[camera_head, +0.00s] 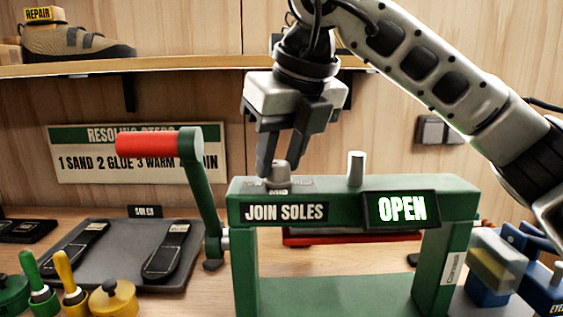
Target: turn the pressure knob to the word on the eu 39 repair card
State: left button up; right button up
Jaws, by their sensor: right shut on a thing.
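The green press (358,192) stands on the bench with a "JOIN SOLES" label and a lit "OPEN" sign (402,209). The small grey pressure knob (281,172) sits on the left of its top beam, over a plate where "MID" can be read. My right gripper (279,160) points down from above and is shut on the knob; its fingers partly cover the knob. A climbing shoe (75,42) with a yellow "REPAIR" tag (44,14) is on the shelf at the upper left. No "EU 39" text is readable. My left gripper is out of view.
A crank with a red handle (147,143) rises left of the press. A grey post (356,168) stands on the beam, right of my gripper. A dark tray (120,238) with soles lies at left, near tools and pots. Blue gear (490,285) is at right.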

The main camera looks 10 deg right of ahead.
jog(key=m, duration=0.2)
jog(key=m+h+b, duration=0.1)
jog(key=m, duration=0.1)
jog(key=shift+a+h, duration=0.15)
jog(key=shift+h, duration=0.15)
pick_arm(q)
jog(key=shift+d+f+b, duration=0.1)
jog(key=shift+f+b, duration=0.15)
jog(key=shift+b, duration=0.1)
pick_arm(e)
jog(key=shift+m+h, duration=0.4)
jog(key=shift+m, duration=0.8)
jog(key=o, duration=1)
jog(key=shift+c, duration=0.2)
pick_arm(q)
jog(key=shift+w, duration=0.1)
